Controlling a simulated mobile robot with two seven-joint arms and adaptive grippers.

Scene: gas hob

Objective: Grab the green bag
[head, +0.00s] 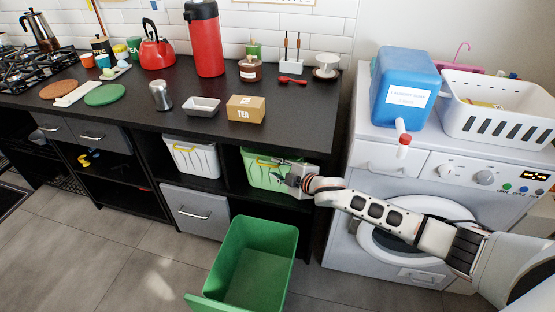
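A light green bag-like container (262,172) with a yellowish top edge sits in the right shelf compartment under the dark counter. My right gripper (284,174) reaches in from the right and is at the right part of its front, covering some of it. The gripper is small here, so I cannot tell whether its fingers are open or shut, or whether they touch the green container. My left gripper is not in view.
A white container (192,158) sits in the compartment to the left, above a grey drawer (196,211). An open green bin (292,243) stands on the floor in front. The washing machine (345,238) is on the right. The counter (150,135) overhangs the shelves.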

